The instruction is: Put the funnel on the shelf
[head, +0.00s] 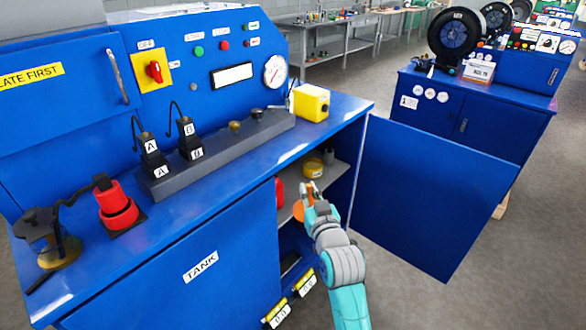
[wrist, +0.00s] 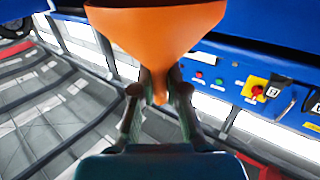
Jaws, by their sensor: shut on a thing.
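The orange funnel (wrist: 155,32) fills the top of the wrist view, its wide cone away from my wrist and its narrow stem between my fingers. My gripper (wrist: 160,82) is shut on that stem. In the head view, my gripper (head: 310,198) is at the open cabinet doorway, and a small part of the orange funnel (head: 298,211) shows beside the fingers. The grey shelf (head: 338,178) is inside the cabinet, behind and beyond the gripper. My gripper and arm hide part of the shelf. I cannot tell whether the funnel touches it.
A yellow round item (head: 313,168) and a partly hidden red item (head: 279,192) are in the cabinet. The open blue door (head: 430,195) stands to the right of my arm. The blue worktop (head: 225,180) lies above the opening. Yellow-labelled bins (head: 278,313) sit low down.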

